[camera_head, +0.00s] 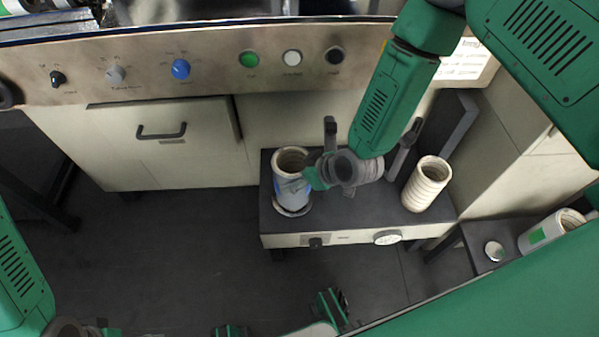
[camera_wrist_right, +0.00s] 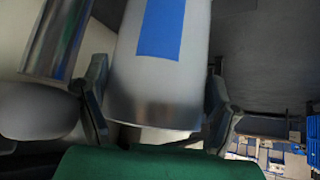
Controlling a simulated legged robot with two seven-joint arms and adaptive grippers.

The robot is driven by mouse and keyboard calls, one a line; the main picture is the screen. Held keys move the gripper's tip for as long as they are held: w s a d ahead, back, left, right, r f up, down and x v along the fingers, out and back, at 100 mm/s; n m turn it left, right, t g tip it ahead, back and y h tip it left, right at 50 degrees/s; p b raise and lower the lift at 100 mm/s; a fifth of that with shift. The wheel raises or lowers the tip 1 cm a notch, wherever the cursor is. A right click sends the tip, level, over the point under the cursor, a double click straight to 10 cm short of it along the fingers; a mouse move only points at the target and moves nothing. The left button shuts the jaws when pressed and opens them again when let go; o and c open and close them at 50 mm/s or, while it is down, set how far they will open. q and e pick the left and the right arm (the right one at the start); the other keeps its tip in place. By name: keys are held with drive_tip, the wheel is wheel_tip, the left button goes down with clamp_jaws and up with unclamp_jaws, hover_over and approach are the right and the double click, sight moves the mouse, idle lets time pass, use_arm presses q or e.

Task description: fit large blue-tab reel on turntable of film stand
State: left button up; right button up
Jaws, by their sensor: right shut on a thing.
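The large blue-tab reel (camera_head: 291,190) is a pale, hollow cylinder, upright above the left end of the film stand (camera_head: 345,222). Its blue tab also shows in the right wrist view (camera_wrist_right: 161,28). My right gripper (camera_head: 308,182) is shut on this reel from its right side; the dark fingers (camera_wrist_right: 155,110) flank its lower part in the wrist view. The turntable (camera_head: 294,212) shows as a round rim just under the reel. I cannot tell whether the reel rests on it or hangs slightly above.
A plain ribbed reel (camera_head: 427,185) stands at the stand's right end. Dark uprights (camera_head: 404,150) rise behind. A green-tab reel (camera_head: 545,234) is on a side table at right. The machine's control panel (camera_head: 215,70) is behind; floor at left is clear.

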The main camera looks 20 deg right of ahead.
drive_tip(key=shift+f+b, duration=0.55)
drive_tip(key=shift+f, duration=0.3)
drive_tip(key=o, duration=1.6)
wheel_tip(320, 180, up, 10)
